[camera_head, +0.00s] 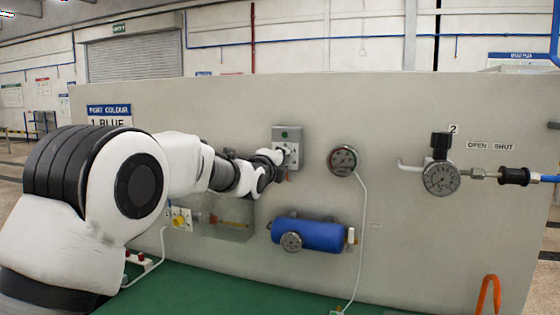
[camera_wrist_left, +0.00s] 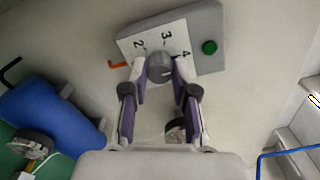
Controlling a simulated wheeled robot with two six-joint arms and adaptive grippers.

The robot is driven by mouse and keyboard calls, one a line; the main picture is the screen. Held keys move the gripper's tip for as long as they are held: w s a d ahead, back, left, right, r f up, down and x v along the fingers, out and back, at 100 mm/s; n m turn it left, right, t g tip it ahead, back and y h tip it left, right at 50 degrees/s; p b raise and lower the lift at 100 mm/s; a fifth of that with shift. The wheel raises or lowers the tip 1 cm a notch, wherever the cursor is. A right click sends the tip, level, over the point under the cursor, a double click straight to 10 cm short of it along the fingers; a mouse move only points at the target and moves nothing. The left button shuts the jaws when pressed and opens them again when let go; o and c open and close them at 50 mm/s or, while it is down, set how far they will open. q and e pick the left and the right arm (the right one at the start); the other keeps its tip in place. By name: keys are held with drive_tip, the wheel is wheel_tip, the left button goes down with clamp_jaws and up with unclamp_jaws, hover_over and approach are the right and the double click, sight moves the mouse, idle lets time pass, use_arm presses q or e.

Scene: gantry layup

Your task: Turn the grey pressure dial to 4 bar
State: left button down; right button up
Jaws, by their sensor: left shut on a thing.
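The grey pressure dial (camera_wrist_left: 160,68) sits on a white scale plate (camera_wrist_left: 170,38) with the numbers 2, 3 and 4 in view. The plate is on a grey box (camera_wrist_left: 208,25) with a green button (camera_wrist_left: 209,47). In the head view the same box (camera_head: 287,133) is on the upright panel. My left gripper (camera_wrist_left: 160,75) is shut on the dial, one finger on each side. In the head view my left arm and gripper (camera_head: 278,158) reach the box from the left and hide the dial. I cannot tell which number the dial's pointer is at. My right gripper is not in view.
A round gauge (camera_head: 342,160) is right of the box. A blue cylinder (camera_head: 310,235) with a small gauge is below. Another gauge (camera_head: 441,178) and valve are farther right. A clear box (camera_head: 228,217) is beneath my arm. An orange hook (camera_head: 488,293) is at lower right.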

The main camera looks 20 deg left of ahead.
use_arm(q)
drive_tip(key=shift+r, duration=0.1)
drive_tip(key=c, duration=0.9)
unclamp_jaws()
drive_tip(key=s, duration=1.1)
drive_tip(key=shift+s+a, duration=0.25)
drive_tip(key=shift+s, duration=0.15)
